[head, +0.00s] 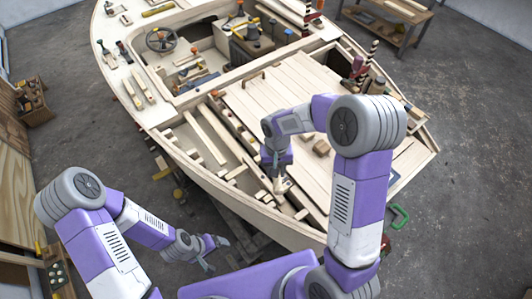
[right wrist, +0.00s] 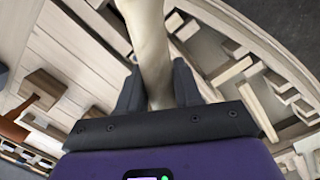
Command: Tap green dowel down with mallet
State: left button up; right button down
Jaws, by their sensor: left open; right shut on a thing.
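My right gripper (head: 277,172) is over the near side of the boat's deck. It is shut on a pale, rounded wooden piece (right wrist: 150,45), which looks like the mallet's handle. This piece runs up out of the top of the right wrist view between the fingers (right wrist: 158,90). Its far end is cut off there, so I cannot make out a mallet head. My left gripper (head: 208,252) is open and empty, low beside the hull over the floor. I cannot pick out the green dowel in either view.
The plywood hull (head: 215,182) fills the middle, with open framed bays along its near side. A loose wooden block (head: 321,147) lies on the planked deck (head: 270,95). A green frame-like item (head: 399,216) is beside the hull at right. Concrete floor (head: 470,160) is clear at right.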

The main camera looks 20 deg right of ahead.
pick_arm(q)
jog(key=shift+o, duration=1)
jog(key=shift+r, duration=0.35)
pick_arm(e)
jog(key=shift+w+a+r+m, duration=0.25)
jog(key=shift+w+m, duration=0.15)
jog(key=shift+m, duration=0.5)
jog(key=shift+w+a+m+y+p, duration=0.1)
jog(key=shift+a+m+y+p, duration=0.25)
jog(key=shift+m, duration=0.75)
pick_arm(q)
jog(key=shift+s+f+b, duration=0.15)
jog(key=shift+f+b, duration=0.75)
jog(key=shift+b, duration=0.1)
jog(key=shift+s+f+b, duration=0.1)
jog(key=shift+f+b, duration=0.75)
jog(key=shift+b, duration=0.15)
pick_arm(e)
jog(key=shift+m, duration=0.3)
jog(key=shift+w+a+f, duration=0.1)
jog(key=shift+w+f, duration=0.05)
jog(key=shift+f, duration=1.25)
jog(key=shift+w+a+f, duration=0.1)
jog(key=shift+f, duration=1.25)
pick_arm(q)
jog(key=shift+f, duration=0.1)
